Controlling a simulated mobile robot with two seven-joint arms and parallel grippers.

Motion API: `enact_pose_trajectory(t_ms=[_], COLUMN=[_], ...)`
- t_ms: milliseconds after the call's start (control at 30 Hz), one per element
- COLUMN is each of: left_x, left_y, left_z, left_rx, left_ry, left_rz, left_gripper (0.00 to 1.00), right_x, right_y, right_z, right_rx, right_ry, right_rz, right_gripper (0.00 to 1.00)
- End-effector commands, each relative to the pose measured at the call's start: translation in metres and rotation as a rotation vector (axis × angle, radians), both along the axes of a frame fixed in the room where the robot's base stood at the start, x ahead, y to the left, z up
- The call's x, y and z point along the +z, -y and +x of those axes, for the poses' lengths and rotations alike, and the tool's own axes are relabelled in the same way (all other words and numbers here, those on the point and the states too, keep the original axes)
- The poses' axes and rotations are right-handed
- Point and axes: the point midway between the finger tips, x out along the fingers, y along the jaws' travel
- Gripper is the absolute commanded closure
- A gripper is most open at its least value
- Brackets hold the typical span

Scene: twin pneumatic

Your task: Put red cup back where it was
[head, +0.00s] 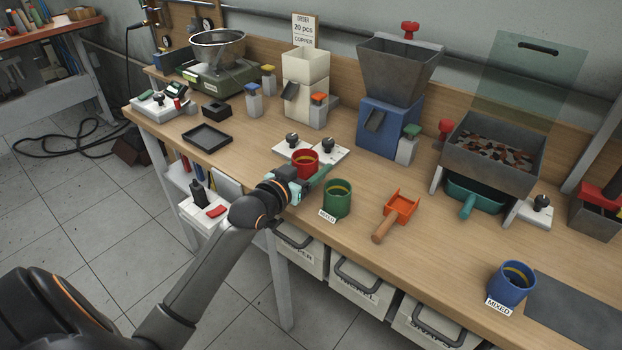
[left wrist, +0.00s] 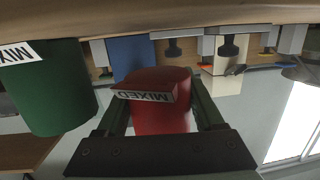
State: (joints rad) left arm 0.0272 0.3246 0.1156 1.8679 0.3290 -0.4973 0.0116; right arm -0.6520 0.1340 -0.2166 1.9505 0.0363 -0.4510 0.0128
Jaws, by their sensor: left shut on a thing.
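The red cup (head: 304,160) is between the fingers of my left gripper (head: 307,178), which is shut on it. In the head view it is near the table's front edge, before the white plates with black knobs (head: 325,153). I cannot tell whether its base touches the table. In the upside-down left wrist view the red cup (left wrist: 160,116) fills the space between the fingers, and its label reads MIXED. The green cup (head: 338,200), also labelled MIXED, stands just right of the gripper; it shows in the left wrist view too (left wrist: 48,88). My right gripper is not in view.
An orange scoop (head: 400,207) lies right of the green cup. A blue cup (head: 512,285) stands at the front right. A blue hopper machine (head: 385,125) and a cream dispenser (head: 304,95) stand behind. A black tray (head: 207,138) lies left, with bare wood between.

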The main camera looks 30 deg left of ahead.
Motion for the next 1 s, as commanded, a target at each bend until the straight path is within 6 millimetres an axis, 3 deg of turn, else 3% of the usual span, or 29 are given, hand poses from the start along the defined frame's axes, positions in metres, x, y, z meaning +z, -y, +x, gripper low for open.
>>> enact_pose_trajectory(t_ms=[200, 633, 667, 900, 1000], left_x=[-0.03, -0.037, -0.037, -0.036, -0.036], left_y=[-0.002, -0.002, -0.002, -0.002, -0.002], left_z=[0.002, 0.002, 0.001, 0.001, 0.001], left_rx=[0.001, 0.001, 0.001, 0.001, 0.001], left_ry=[-0.001, 0.001, 0.0, -0.001, -0.001], left_rz=[0.0, 0.001, 0.001, 0.001, 0.001], left_gripper=[0.93, 0.93, 0.28, 0.01, 0.01], right_x=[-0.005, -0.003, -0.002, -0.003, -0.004], right_y=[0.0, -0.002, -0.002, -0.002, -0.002], right_z=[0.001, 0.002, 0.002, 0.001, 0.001], right_rx=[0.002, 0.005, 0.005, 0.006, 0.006], right_ry=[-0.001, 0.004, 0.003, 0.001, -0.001], right_rz=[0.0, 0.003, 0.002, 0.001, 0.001], right_gripper=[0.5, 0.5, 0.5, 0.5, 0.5])
